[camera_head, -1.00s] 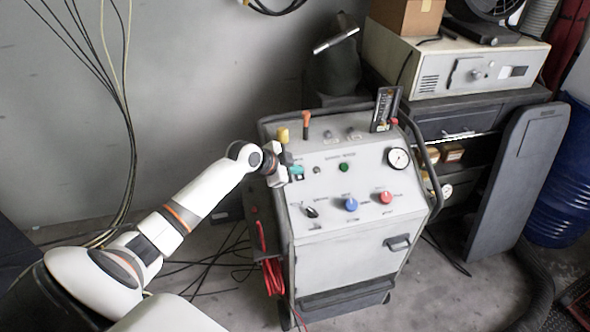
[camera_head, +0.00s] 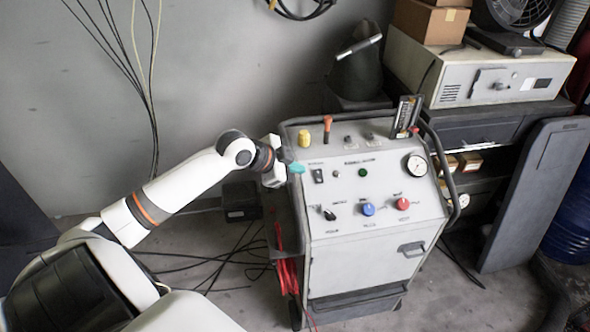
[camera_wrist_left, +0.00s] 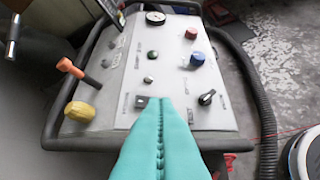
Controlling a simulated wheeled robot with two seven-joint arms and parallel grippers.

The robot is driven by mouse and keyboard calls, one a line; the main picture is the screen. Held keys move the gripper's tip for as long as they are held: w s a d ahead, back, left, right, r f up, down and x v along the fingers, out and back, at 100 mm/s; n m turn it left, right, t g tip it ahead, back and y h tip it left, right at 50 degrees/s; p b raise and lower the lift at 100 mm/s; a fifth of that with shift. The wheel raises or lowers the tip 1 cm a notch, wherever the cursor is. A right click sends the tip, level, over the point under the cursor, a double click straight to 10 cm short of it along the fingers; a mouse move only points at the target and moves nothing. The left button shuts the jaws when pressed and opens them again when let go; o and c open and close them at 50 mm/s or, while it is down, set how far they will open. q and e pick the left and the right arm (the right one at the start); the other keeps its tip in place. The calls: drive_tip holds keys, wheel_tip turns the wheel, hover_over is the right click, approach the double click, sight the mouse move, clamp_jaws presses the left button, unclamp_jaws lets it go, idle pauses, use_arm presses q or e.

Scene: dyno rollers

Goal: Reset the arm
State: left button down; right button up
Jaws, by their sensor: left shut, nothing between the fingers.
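My left arm comes in from the left in the head view, and its gripper (camera_head: 297,168) is at the left edge of a grey control cart's sloped panel (camera_head: 385,235). The teal fingers are shut together and empty, and they also show in the left wrist view (camera_wrist_left: 160,105). There the fingertips point at a small dark switch (camera_wrist_left: 141,102) on the panel; I cannot tell whether they touch it. In the head view this switch (camera_head: 319,176) shows just right of the fingers. My right gripper is in neither view.
The panel carries a black knob (camera_head: 329,214), a blue knob (camera_head: 368,209), a red knob (camera_head: 402,203) and a gauge (camera_head: 416,165). A yellow knob (camera_head: 304,139) and an orange-handled lever (camera_head: 327,127) stand on top. Cables lie on the floor left of the cart.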

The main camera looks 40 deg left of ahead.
use_arm(q)
drive_tip(key=shift+s+r, duration=0.15)
drive_tip(key=shift+s, duration=0.1)
idle(0.4)
